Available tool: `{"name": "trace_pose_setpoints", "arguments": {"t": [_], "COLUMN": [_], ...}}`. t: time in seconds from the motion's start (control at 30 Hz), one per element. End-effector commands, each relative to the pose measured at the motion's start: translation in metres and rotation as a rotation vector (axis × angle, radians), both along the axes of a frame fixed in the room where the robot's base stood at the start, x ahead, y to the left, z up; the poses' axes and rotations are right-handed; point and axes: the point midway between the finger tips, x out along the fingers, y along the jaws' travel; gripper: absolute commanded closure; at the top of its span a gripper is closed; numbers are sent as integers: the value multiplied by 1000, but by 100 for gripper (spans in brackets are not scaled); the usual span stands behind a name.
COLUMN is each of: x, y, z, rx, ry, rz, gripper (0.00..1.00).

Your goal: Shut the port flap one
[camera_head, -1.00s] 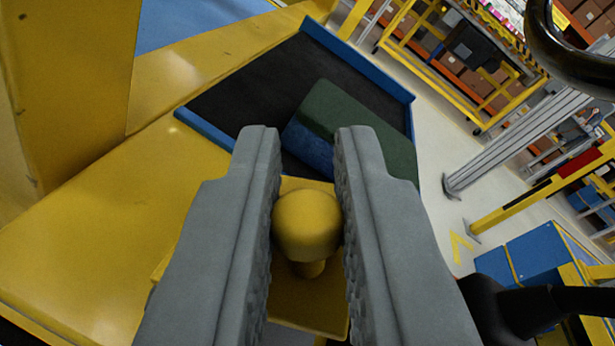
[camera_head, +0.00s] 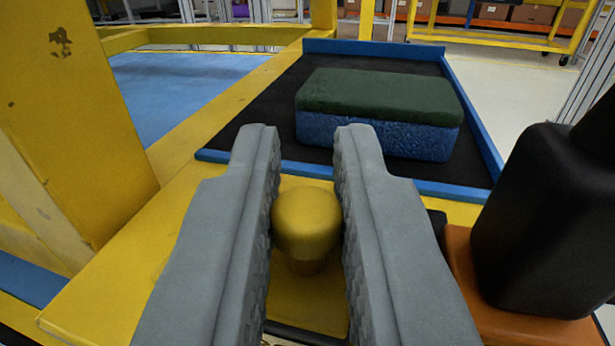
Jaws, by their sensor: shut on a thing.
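My gripper (camera_head: 307,150) is shut on a rounded yellow knob (camera_head: 306,222), which sits between the two grey fingers. The knob stands on a short stem on a yellow panel (camera_head: 300,297), which seems to be the port flap. Most of this panel is hidden by the fingers, so I cannot tell how far open or shut it is.
Beyond the fingertips is a black tray (camera_head: 235,135) with a blue rim, holding a block (camera_head: 380,115) with green top and blue sides. A yellow post (camera_head: 75,110) stands at left. A black upright part (camera_head: 540,225) on an orange base is close at right.

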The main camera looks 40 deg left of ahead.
Motion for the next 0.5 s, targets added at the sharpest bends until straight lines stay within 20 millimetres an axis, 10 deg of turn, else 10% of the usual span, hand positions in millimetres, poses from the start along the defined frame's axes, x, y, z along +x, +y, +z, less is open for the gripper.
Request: {"name": "trace_pose_setpoints", "arguments": {"t": [0.37, 0.4, 0.5], "x": [0, 0, 0], "y": [0, 0, 0], "z": [-2, -2, -2], "rx": [2, 2, 2], "ry": [5, 5, 4], "rz": [-1, -1, -1], "gripper": [100, 79, 66]}}
